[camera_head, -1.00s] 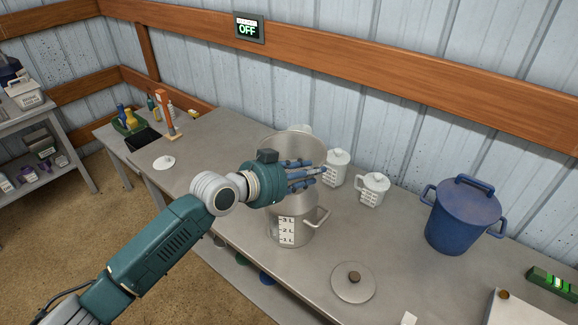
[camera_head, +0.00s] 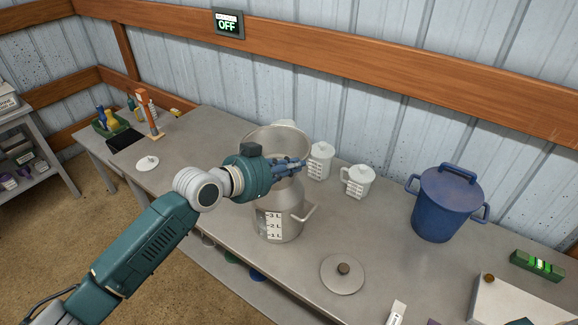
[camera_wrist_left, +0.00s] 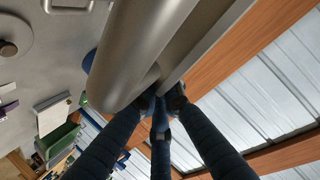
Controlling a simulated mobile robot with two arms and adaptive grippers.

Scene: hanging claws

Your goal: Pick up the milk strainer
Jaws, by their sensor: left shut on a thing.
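The milk strainer (camera_head: 262,137) is a wide metal bowl on top of a metal milk can (camera_head: 292,222) with a litre scale. I cannot tell whether the strainer rests on the can or is slightly above it. My left gripper (camera_head: 297,165) reaches across the front of the strainer and is shut on its rim. In the left wrist view, the strainer (camera_wrist_left: 140,50) fills the top middle, with its edge between the dark fingers (camera_wrist_left: 160,100). My arm hides part of the strainer and the can's neck. My right gripper is not in view.
Two white measuring jugs (camera_head: 320,162) (camera_head: 358,181) stand close to the right of the strainer. A blue lidded pot (camera_head: 445,210) stands farther right. A round metal lid (camera_head: 343,280) lies in front on the grey bench (camera_head: 385,245). The wooden rail (camera_head: 350,80) runs along the wall behind.

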